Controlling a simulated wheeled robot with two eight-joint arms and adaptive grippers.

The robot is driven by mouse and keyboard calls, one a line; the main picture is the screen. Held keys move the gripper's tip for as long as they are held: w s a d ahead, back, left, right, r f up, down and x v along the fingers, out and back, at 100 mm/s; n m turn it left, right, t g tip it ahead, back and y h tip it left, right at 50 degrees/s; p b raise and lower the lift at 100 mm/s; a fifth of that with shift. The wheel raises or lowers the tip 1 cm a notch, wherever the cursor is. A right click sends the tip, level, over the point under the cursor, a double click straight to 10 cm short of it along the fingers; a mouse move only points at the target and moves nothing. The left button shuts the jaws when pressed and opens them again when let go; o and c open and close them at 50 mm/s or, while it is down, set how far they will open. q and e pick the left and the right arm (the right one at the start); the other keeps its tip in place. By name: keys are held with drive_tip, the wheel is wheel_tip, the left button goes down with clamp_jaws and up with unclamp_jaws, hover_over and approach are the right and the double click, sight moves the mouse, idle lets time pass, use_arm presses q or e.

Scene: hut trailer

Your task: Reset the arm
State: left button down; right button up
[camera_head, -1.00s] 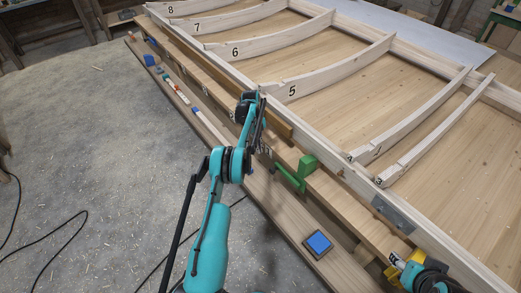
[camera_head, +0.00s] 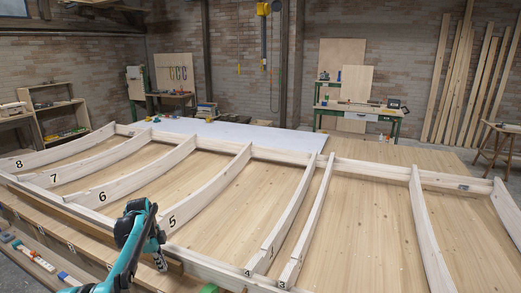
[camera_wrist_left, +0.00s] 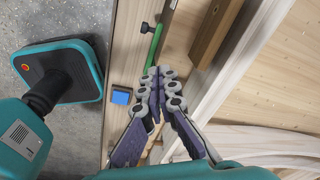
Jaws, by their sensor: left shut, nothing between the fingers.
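My left arm, teal and black, comes in at the lower left of the head view. Its left gripper (camera_head: 160,262) points down over the near edge of the timber frame (camera_head: 205,267), close to the rib marked 5 (camera_head: 208,192). In the wrist view the left gripper (camera_wrist_left: 161,73) has its fingertips together with nothing between them. It is above the bench beside the frame, and whether it touches anything cannot be told. My right gripper is not in view.
A green clamp (camera_wrist_left: 155,42) lies just beyond the fingertips, with a blue pad (camera_wrist_left: 121,97) to the left. Several numbered ribs cross the frame. A strip of tools (camera_head: 35,257) lies at the lower left. Workbenches (camera_head: 357,113) stand along the brick wall.

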use_arm(q)
drive_tip(key=s+d+r+n+t+y, duration=0.1)
drive_tip(key=s+d+r+n+t, duration=0.1)
drive_tip(key=s+d+r+n, duration=0.35)
drive_tip(key=s+d+r+n+t, duration=0.1)
drive_tip(key=s+d+r+n, duration=0.2)
drive_tip(key=s+d+r, duration=0.55)
drive_tip(key=s+d+f+n+t, duration=0.1)
drive_tip(key=s+f+n, duration=0.3)
drive_tip(key=s, duration=0.5)
drive_tip(key=s+d+f+n+t, duration=0.2)
drive_tip(key=s+f+n, duration=0.1)
drive_tip(key=s, duration=0.7)
drive_tip(key=shift+s+f+n, duration=0.2)
drive_tip(key=shift+f+n, duration=0.2)
drive_tip(key=shift+n, duration=0.15)
